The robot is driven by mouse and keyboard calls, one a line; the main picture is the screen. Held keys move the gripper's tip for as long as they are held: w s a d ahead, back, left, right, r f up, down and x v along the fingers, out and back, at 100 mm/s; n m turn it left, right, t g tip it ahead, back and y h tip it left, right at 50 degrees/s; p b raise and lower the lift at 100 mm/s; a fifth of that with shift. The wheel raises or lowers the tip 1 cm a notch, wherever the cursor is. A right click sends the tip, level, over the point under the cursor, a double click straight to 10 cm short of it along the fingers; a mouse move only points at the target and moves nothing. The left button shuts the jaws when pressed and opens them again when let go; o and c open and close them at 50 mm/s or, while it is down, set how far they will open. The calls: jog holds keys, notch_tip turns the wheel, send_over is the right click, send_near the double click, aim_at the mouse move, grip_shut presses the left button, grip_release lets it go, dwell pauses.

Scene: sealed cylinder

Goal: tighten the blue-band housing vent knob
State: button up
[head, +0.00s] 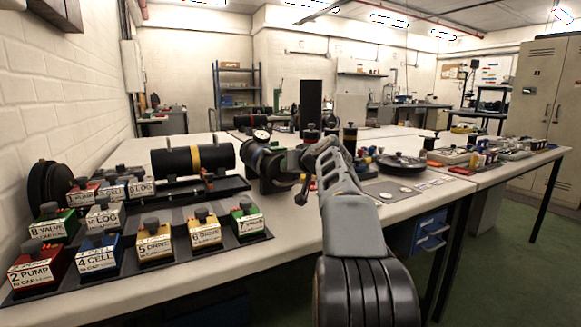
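A dark cylindrical housing (249,154) lies on the bench left of my arm, with what looks like a blue band and a round gauge (261,135) on top. Its right side is partly hidden by my arm's wrist. I cannot pick out its vent knob for certain. My gripper (303,188) is small and dark at the end of my grey arm, beside the right end of the housing. Whether it touches the housing, or whether its fingers are open or shut, cannot be told.
A black cylinder with a yellow band (194,158) lies on a black tray left of the housing. Several labelled, knobbed boxes (154,241) stand at the front left. A round black lidded part (400,162) lies right of my arm. The bench front between boxes and arm is clear.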

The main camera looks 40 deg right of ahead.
dwell(0.4)
jog(key=o, duration=0.9)
jog(key=p+v, duration=0.2)
jog(key=v, duration=1.1)
jog(key=shift+s, duration=0.4)
jog(key=shift+r, duration=0.1)
